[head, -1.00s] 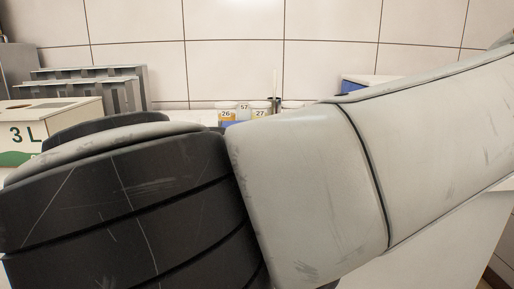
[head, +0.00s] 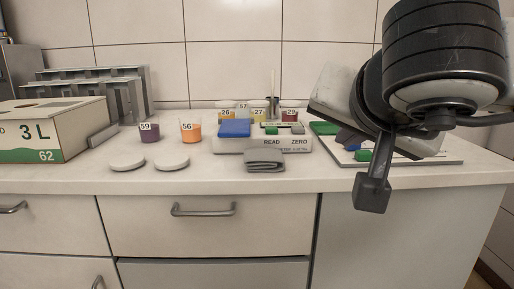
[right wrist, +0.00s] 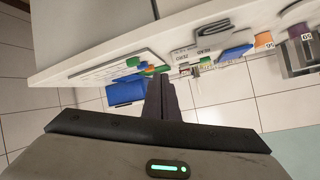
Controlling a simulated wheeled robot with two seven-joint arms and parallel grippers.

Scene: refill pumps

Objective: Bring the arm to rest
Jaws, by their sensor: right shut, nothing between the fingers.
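In the right wrist view the shut fingers (right wrist: 162,97) reach up toward the counter, which shows tilted there. My right arm fills the upper right of the head view and hides part of a white board (head: 440,160) with green and blue pieces. My left gripper does not show.
On the counter (head: 210,178) stand a purple cup 59 (head: 149,132), an orange cup 56 (head: 190,131), two pale discs, a scale (head: 228,146), a folded grey cloth (head: 264,160) and a 3 L box (head: 40,130). Several numbered cups stand behind the scale. A metal rack is at back left.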

